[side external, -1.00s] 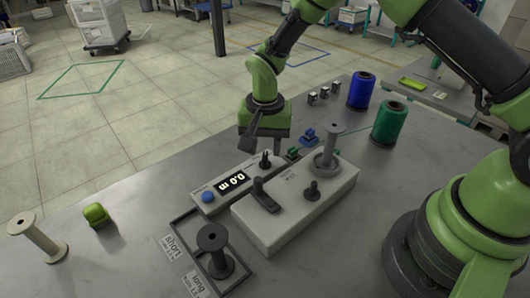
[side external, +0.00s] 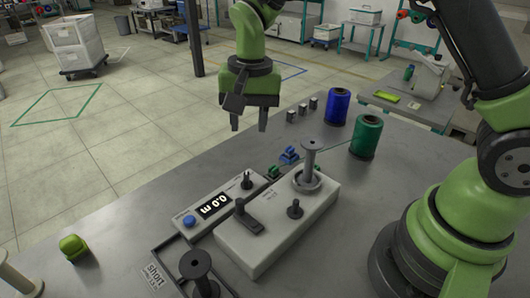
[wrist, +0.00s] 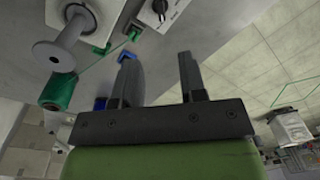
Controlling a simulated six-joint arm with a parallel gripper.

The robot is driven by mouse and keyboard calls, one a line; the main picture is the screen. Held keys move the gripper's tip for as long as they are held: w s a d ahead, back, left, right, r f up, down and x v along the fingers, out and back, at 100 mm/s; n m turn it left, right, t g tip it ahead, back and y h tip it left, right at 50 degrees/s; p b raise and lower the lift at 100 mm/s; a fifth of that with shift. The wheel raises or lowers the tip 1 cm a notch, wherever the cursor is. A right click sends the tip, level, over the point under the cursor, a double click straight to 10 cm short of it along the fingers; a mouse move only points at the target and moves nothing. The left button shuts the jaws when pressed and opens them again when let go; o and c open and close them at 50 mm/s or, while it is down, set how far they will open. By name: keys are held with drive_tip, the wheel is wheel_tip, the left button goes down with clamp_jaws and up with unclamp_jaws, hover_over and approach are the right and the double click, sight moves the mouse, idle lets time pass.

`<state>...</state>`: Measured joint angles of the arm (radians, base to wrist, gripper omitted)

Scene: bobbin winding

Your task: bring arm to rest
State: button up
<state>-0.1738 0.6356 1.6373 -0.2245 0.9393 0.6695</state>
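My gripper (side external: 249,127) is open and empty, raised above the table behind the winder. Its two dark fingers point down and are apart; they also show in the wrist view (wrist: 157,75) with nothing between them. The winder (side external: 262,240) is a pale box with a lever (side external: 247,215), a knob (side external: 295,208) and a grey bobbin (side external: 311,160) upright on its spindle. The counter box (side external: 190,236) beside it reads 0.0 m and has a blue button (side external: 189,221). A green thread spool (side external: 366,137) and a blue thread spool (side external: 337,107) stand behind to the right.
A pale bobbin (side external: 14,283) and a green block (side external: 73,247) are at the left. Several small metal pieces (side external: 303,109) sit near the spools. The air around my gripper is clear.

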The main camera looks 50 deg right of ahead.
drive_tip(key=s+d+r+n+t, duration=0.25)
drive_tip(key=s+r, duration=0.55)
drive_tip(key=r, duration=0.4)
drive_tip(key=s+d+r+n+t+y, duration=0.1)
drive_tip(key=s+t, duration=0.3)
drive_tip(key=s, duration=0.8)
drive_tip(key=shift+s+r+n+y, duration=0.3)
drive_tip(key=shift+r+n, duration=0.35)
drive_tip(key=shift+r, duration=0.15)
